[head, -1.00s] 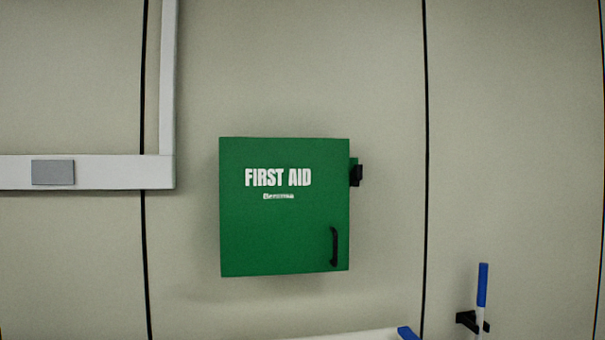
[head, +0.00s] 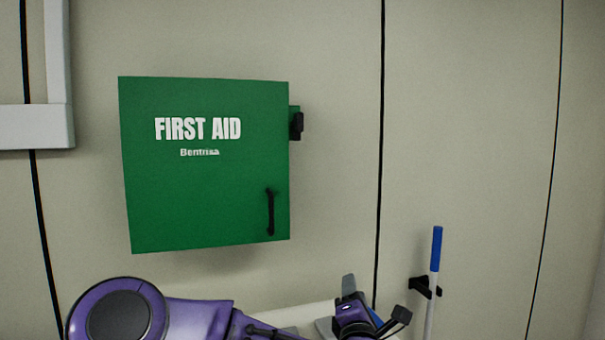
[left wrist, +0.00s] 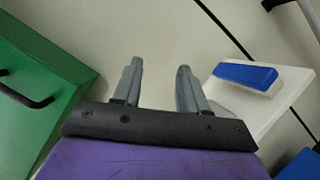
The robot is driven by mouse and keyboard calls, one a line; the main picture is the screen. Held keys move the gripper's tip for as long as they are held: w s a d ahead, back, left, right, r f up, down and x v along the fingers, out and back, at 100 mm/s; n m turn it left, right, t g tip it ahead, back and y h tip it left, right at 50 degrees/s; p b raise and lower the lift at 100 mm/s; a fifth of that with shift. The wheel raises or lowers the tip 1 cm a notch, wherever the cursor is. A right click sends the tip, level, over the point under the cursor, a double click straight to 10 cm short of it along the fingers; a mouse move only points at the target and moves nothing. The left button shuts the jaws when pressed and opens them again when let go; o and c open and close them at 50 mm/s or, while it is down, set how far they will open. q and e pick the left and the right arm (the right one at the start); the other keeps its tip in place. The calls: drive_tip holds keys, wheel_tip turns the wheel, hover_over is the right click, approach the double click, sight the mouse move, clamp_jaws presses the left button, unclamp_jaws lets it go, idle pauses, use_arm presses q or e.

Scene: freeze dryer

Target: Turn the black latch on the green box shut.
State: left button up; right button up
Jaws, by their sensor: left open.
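The green first aid box (head: 205,205) hangs on the wall left of centre in the head view, its door face flat toward me with a black handle (head: 270,211). The black latch (head: 298,124) is on the box's right side, near the top. My left gripper (head: 374,300) is below and to the right of the box. In the left wrist view its two grey fingers (left wrist: 156,85) are apart with nothing between them. There the green box (left wrist: 50,75) is at the left with its handle, and the latch does not show. My right gripper is not in view.
A blue-handled rod (head: 436,250) stands in a black wall clip (head: 424,287) at the right. A white object with a blue bar (left wrist: 247,76) lies right of my fingers in the wrist view. The wall between box and rod is clear.

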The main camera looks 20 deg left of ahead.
use_arm(q)
drive_tip(key=s+a+r+n+y, duration=0.1)
drive_tip(key=a+r+n+y, duration=0.3)
drive_tip(key=r, duration=0.7)
drive_tip(key=s+d+r+n+y, duration=0.1)
drive_tip(key=r+n+y, duration=0.1)
drive_tip(key=r+n, duration=0.7)
drive_tip(key=n+y+b, duration=0.1)
drive_tip(key=n+y, duration=0.2)
drive_tip(key=n, duration=0.1)
approach(300, 123)
drive_tip(key=shift+g, duration=0.3)
drive_tip(key=p+x, duration=0.2)
drive_tip(key=x, duration=0.2)
drive_tip(key=r+p+x, duration=0.1)
drive_tip(key=p+x, duration=0.2)
drive_tip(key=x, duration=0.2)
drive_tip(key=shift+s+d+p, duration=0.1)
drive_tip(key=shift+d+p, duration=0.05)
drive_tip(key=shift+p, duration=0.15)
drive_tip(key=shift+w, duration=0.25)
drive_tip(key=shift+w+f, duration=0.1)
drive_tip(key=shift+w, duration=0.05)
clamp_jaws()
